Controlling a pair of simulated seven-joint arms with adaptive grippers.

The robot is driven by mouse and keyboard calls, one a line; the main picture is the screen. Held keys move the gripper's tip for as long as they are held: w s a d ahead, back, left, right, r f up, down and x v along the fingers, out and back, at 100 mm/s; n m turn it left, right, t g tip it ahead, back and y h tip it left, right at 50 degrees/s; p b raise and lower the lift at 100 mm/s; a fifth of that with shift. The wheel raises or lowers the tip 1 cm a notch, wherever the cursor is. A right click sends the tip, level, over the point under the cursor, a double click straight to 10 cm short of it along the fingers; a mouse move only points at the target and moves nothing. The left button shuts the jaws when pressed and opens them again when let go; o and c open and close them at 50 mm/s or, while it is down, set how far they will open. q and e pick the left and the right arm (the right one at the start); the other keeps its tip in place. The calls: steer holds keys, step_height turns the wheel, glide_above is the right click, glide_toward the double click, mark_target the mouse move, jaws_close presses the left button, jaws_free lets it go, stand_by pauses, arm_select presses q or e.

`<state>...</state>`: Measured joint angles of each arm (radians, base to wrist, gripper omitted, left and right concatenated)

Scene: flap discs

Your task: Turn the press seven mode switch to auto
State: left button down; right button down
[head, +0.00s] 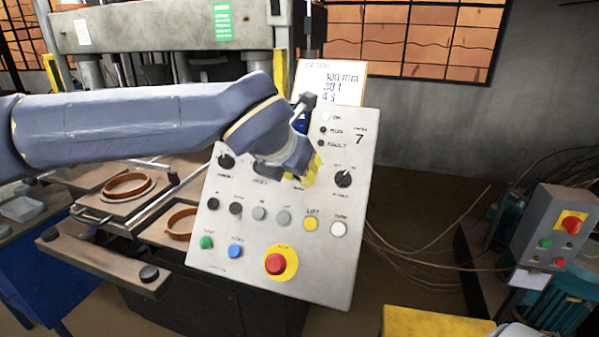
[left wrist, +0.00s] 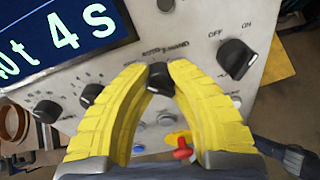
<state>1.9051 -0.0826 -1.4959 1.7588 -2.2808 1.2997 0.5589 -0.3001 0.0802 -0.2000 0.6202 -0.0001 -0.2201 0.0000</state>
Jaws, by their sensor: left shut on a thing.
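The grey control panel marked 7 (head: 318,215) stands tilted in the middle of the head view. My left gripper (head: 300,178) reaches in from the left in front of the panel's upper middle. In the left wrist view its yellow fingers (left wrist: 165,75) are shut on a black knob, the mode switch (left wrist: 160,78), under a label that seems to read auto and hand. The exact angle of the knob's pointer is hard to tell. In the head view the gripper hides this switch.
A black off/on knob (head: 343,179) is close on the right, another knob (head: 227,161) on the left. Several push buttons and a red emergency stop (head: 276,263) lie below. A display (head: 330,85) stands above the panel. A second control box (head: 556,235) is far right.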

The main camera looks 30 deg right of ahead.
arm_select(q)
steer(key=shift+f, duration=0.1)
steer(key=m, duration=0.4)
steer(key=shift+a+y, duration=0.1)
steer(key=shift+y, duration=0.2)
steer(key=shift+m+t, duration=0.3)
steer(key=shift+m, duration=1.8)
steer(key=c, duration=1.3)
jaws_free()
steer(key=shift+w, duration=0.1)
steer(key=shift+c, duration=0.2)
